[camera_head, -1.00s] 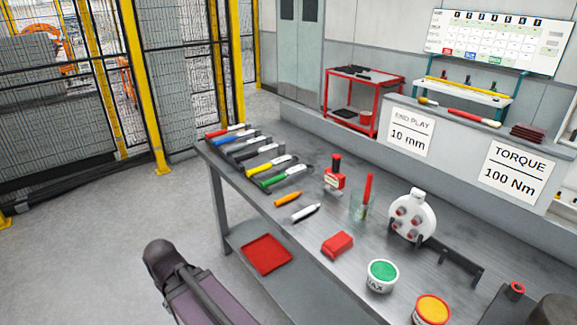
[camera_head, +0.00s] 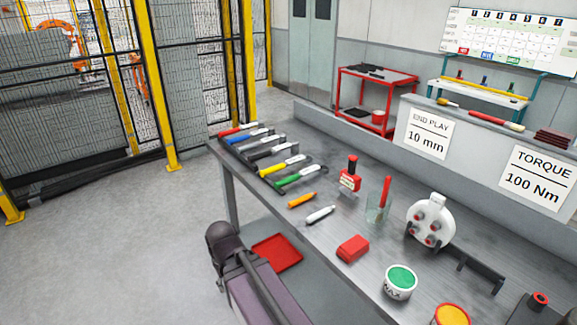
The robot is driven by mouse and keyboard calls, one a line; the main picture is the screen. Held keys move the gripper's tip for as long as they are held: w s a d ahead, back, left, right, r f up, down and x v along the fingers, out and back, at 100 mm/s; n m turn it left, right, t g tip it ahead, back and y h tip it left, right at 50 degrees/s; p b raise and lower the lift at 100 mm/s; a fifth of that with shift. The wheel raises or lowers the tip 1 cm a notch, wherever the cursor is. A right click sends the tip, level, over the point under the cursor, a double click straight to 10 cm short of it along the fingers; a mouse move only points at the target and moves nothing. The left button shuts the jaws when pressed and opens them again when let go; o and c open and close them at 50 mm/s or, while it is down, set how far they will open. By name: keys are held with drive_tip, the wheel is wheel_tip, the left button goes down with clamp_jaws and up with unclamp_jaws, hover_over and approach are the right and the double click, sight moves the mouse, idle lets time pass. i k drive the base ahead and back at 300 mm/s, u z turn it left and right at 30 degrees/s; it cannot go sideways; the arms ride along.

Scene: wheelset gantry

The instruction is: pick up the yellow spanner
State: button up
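The yellow spanner (camera_head: 284,166) lies on the grey workbench (camera_head: 330,246) in a row of spanners with coloured handles. It lies between a dark-handled spanner (camera_head: 270,152) and the green spanner (camera_head: 301,178). Nothing covers it. My arm (camera_head: 245,270) shows at the lower middle, in front of the bench's near edge and apart from the spanners. My gripper's fingers are not visible in this view.
Red (camera_head: 238,129) and blue (camera_head: 249,137) spanners lie at the row's far end. An orange marker (camera_head: 302,200), white marker (camera_head: 320,215), red block (camera_head: 353,248), glass holder (camera_head: 378,207) and green-topped tub (camera_head: 400,281) stand nearer. A red tray (camera_head: 277,251) is below the bench top.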

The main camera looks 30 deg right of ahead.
sight(288, 165)
drive_tip(key=u, duration=0.05)
drive_tip(key=i, duration=1)
drive_tip(key=z, duration=0.05)
